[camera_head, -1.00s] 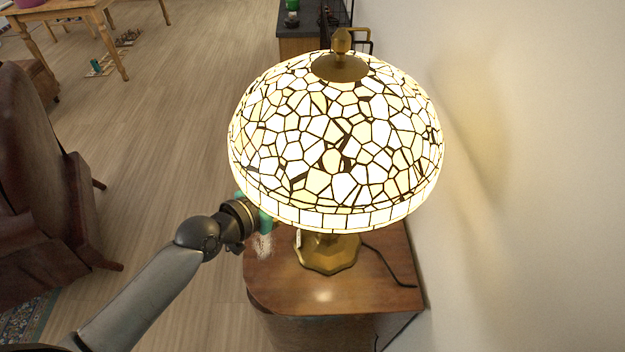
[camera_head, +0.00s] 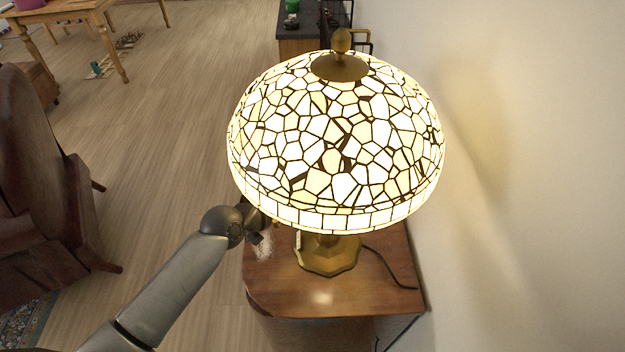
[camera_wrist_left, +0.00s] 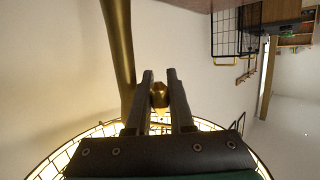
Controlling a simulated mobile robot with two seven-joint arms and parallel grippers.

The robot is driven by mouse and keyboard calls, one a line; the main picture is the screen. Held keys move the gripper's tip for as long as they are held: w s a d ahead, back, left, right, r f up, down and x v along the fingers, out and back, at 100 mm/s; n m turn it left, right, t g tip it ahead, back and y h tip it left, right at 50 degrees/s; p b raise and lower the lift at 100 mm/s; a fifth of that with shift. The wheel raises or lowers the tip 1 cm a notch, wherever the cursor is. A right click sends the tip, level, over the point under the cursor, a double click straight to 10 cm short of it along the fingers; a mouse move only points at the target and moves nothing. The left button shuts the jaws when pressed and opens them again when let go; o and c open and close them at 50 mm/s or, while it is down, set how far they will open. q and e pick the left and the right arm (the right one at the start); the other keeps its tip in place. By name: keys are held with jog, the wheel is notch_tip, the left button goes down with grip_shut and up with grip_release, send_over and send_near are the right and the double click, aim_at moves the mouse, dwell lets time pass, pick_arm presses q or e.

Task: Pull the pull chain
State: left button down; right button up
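The lit stained-glass lamp (camera_head: 335,145) stands upright on a wooden side table (camera_head: 350,285). Its pull chain (camera_head: 298,240) hangs below the shade's rim, small in the head view. In the left wrist view, which looks inverted, a small brass knob (camera_wrist_left: 159,95), seemingly the chain's end, shows between the fingers of my left gripper (camera_wrist_left: 160,75). The fingers stand apart; I cannot tell whether they touch the knob. The brass lamp stem (camera_wrist_left: 119,50) is left of the fingers. My right gripper is not in view.
A wall (camera_head: 530,180) runs close on the right of the lamp. A black cord (camera_head: 390,265) lies across the table. A brown armchair (camera_head: 40,170) stands at the left, with open wooden floor (camera_head: 170,130) between.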

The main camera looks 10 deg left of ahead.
pick_arm(q)
jog(key=shift+f, duration=0.2)
dwell(0.3)
jog(key=shift+f+b, duration=0.55)
jog(key=shift+b, duration=0.05)
jog(key=c, duration=0.7)
grip_release()
jog(key=shift+r, duration=0.1)
jog(key=shift+s+r, duration=0.1)
jog(key=shift+s, duration=0.05)
jog(key=p+v, duration=0.1)
jog(key=v, duration=1.4)
jog(key=shift+a+p, duration=0.2)
jog(key=shift+p, duration=0.15)
